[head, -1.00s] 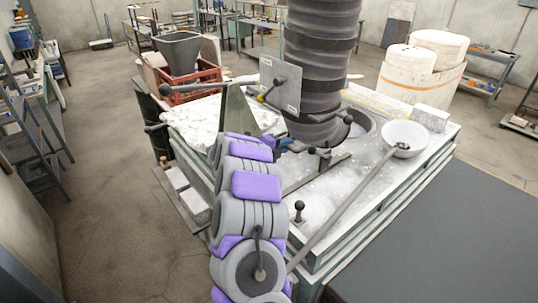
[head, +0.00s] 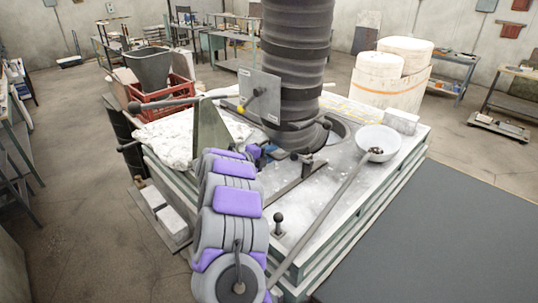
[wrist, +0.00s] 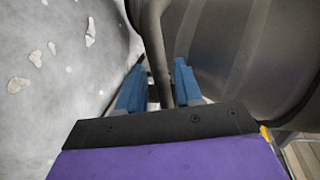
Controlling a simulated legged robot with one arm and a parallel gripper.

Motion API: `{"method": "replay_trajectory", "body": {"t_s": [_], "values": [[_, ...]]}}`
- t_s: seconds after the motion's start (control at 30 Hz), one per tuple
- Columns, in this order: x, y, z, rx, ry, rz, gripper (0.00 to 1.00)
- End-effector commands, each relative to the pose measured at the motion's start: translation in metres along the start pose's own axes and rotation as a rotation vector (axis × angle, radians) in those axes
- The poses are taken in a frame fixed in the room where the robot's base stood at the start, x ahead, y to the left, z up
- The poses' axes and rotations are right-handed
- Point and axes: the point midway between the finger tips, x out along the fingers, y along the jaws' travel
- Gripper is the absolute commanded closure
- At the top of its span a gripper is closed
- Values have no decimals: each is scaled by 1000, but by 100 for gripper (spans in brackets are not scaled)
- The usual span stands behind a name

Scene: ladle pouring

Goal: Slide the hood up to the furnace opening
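The hood (head: 297,70) is a dark ribbed hose with a curved lower end. In the head view my gripper (head: 258,154) is low at the hood's left side, partly hidden by my arm.
A ladle with a white bowl (head: 378,143) lies at the furnace's right, its long handle (head: 320,220) slanting toward the front. A grey plate with a lever (head: 259,95) stands left of the hood. A red crate (head: 162,97) is behind left. Floor at left is open.

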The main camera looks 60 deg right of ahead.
Motion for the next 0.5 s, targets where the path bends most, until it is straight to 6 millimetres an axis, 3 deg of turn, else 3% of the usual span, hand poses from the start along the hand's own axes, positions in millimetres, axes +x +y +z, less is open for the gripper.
{"method": "replay_trajectory", "body": {"t_s": [0.27, 0.5], "values": [[-17, -2, 2, 1, -7, -3, 65], [-62, 0, 3, 0, -9, 2, 65]]}}
